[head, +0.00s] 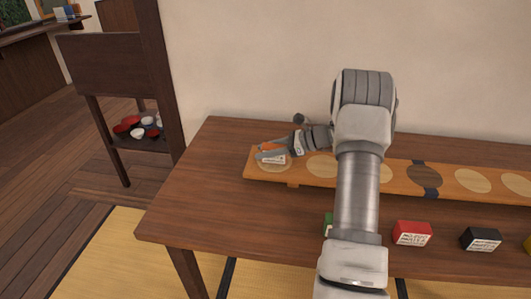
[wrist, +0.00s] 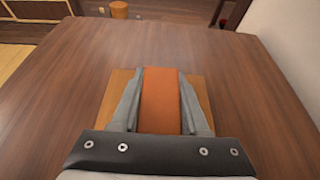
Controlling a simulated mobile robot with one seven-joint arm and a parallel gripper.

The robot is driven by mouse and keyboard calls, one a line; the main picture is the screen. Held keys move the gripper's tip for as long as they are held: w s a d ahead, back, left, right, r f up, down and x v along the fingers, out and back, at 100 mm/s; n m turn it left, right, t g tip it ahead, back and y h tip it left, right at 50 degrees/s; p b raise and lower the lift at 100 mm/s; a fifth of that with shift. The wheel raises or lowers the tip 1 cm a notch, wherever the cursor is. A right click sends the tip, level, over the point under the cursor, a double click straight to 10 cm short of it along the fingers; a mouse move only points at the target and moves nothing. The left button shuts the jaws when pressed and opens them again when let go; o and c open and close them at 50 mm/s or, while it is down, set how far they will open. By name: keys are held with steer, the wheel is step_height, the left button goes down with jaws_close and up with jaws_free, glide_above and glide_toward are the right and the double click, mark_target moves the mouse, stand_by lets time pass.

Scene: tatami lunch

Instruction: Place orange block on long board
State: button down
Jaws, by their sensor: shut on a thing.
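The orange block (wrist: 161,98) is between the two fingers of my gripper (wrist: 160,92) in the wrist view, and the gripper is shut on it. In the head view my gripper (head: 268,154) is at the left end of the long board (head: 395,172), over its leftmost pale round spot. The orange block (head: 270,147) shows there only in part between the fingers. The board's end (wrist: 205,92) lies under the block in the wrist view. I cannot tell whether the block touches the board. My arm covers part of the board's middle.
A red block (head: 412,233), a black block (head: 480,239), a partly hidden green block (head: 328,222) and a yellow block (head: 528,245) stand along the front of the brown table (head: 200,190). A shelf with red and white bowls (head: 128,124) stands at left. The table's left end is clear.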

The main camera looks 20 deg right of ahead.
steer(key=shift+c, duration=2.1)
jaws_free()
steer(key=shift+r, duration=0.1)
steer(key=shift+s+d+r, duration=0.15)
steer(key=shift+d, duration=0.15)
steer(key=p+v, duration=0.2)
steer(key=v, duration=0.9)
steer(key=shift+s+p, duration=0.15)
steer(key=shift+p, duration=0.2)
